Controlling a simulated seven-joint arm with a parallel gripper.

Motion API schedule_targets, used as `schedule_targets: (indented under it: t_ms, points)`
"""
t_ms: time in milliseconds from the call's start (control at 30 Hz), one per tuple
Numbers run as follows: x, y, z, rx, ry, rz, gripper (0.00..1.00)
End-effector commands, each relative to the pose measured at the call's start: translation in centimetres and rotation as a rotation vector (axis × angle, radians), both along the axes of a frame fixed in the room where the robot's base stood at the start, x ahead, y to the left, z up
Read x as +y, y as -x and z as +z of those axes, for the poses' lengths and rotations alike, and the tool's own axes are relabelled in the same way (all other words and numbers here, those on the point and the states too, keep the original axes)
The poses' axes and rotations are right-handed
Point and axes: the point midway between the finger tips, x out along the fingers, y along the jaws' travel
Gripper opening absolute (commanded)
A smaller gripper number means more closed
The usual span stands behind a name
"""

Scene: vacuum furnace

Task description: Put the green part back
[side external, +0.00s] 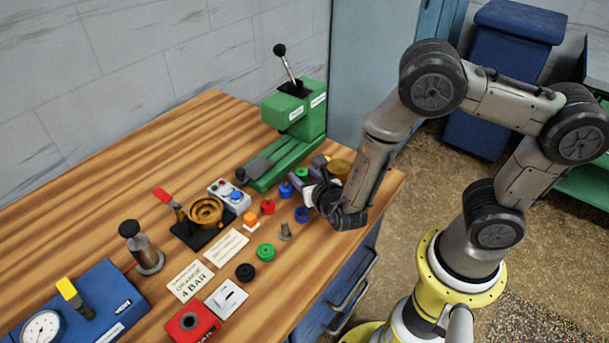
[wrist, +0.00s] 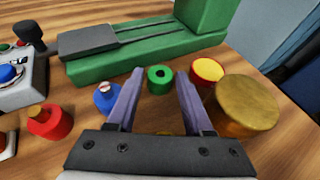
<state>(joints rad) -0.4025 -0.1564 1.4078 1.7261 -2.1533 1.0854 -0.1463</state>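A small round green part (side external: 302,174) with a dark centre hole stands on the wooden bench near the green press. In the wrist view the green part (wrist: 152,82) shows between and just beyond my fingertips. My gripper (wrist: 158,76) is open, its two purple fingers apart with nothing clamped between them. In the side view my gripper (side external: 300,181) is low over the bench at this part; I cannot tell whether the fingers touch it. A second green part (side external: 266,252), ring-like, lies nearer the bench front, well away from the gripper.
A blue part (wrist: 106,100) stands left of my fingers, a red-and-yellow part (wrist: 208,70) and a brass cylinder (wrist: 247,106) to the right. The green press (side external: 292,120) rises behind. Several small parts, a switch box (side external: 229,195) and a brass fixture (side external: 206,212) crowd the bench leftward.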

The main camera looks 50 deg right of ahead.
Motion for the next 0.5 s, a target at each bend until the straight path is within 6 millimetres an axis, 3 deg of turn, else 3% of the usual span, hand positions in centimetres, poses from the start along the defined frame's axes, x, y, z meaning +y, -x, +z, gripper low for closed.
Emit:
schedule_targets:
  t_ms: [233, 500]
  points:
    - [0.6, 0.7, 0.7, -0.002, -0.001, 0.005, 0.51]
    - [2.8, 4.3, 2.4, -0.001, -0.001, 0.008, 0.51]
